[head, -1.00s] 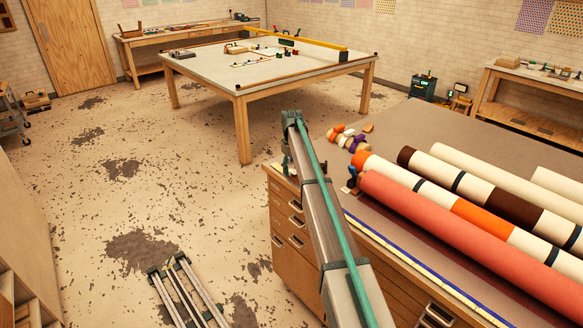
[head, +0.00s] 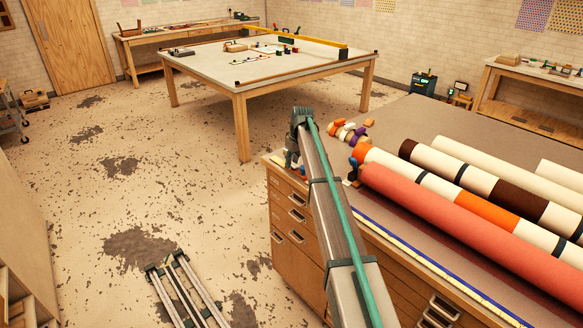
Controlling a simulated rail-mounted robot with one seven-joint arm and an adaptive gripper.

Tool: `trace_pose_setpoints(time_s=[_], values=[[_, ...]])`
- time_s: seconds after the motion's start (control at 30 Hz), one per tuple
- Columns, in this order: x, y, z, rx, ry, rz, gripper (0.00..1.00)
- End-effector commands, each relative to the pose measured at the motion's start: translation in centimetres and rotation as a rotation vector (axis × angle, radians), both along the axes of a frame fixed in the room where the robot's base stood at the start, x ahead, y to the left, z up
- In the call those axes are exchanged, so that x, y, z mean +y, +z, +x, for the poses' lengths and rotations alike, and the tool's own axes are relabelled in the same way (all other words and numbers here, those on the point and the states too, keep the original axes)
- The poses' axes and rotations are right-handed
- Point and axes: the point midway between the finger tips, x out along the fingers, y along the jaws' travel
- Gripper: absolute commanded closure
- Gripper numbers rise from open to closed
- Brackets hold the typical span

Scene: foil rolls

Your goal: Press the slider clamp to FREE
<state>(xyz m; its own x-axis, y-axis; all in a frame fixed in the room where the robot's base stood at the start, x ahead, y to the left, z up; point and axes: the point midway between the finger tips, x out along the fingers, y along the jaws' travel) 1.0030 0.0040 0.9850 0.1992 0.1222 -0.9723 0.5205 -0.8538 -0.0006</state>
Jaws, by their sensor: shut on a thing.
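My arm reaches out over the front left corner of the brown worktable (head: 405,115). My gripper (head: 292,160) hangs at its far end, at the table's left edge. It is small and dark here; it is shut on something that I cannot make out. I cannot pick out a slider clamp or any FREE marking. A small blue and dark fitting (head: 353,172) stands at the near left end of the red roll (head: 450,228), to the right of my gripper. A blue and yellow strip (head: 420,258) runs along the table's front edge, partly hidden by my arm.
Several rolls, such as a white and orange one (head: 480,209), lie on the worktable's right part. Small coloured pieces (head: 348,133) lie behind my gripper. Drawers (head: 291,215) are under the table. A second table (head: 250,68) stands farther back. Open floor is on the left.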

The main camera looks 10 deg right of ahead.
Motion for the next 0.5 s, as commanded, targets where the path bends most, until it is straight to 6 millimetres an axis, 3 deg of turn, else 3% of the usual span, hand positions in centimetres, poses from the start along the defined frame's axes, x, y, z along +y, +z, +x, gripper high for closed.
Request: trace_pose_setpoints(time_s=[0.03, 0.5], values=[[-0.16, -0.81, -0.52, -0.035, -0.001, 0.020, 1.00], [-0.25, 0.04, -0.41, -0.168, 0.001, 0.102, 1.00]])
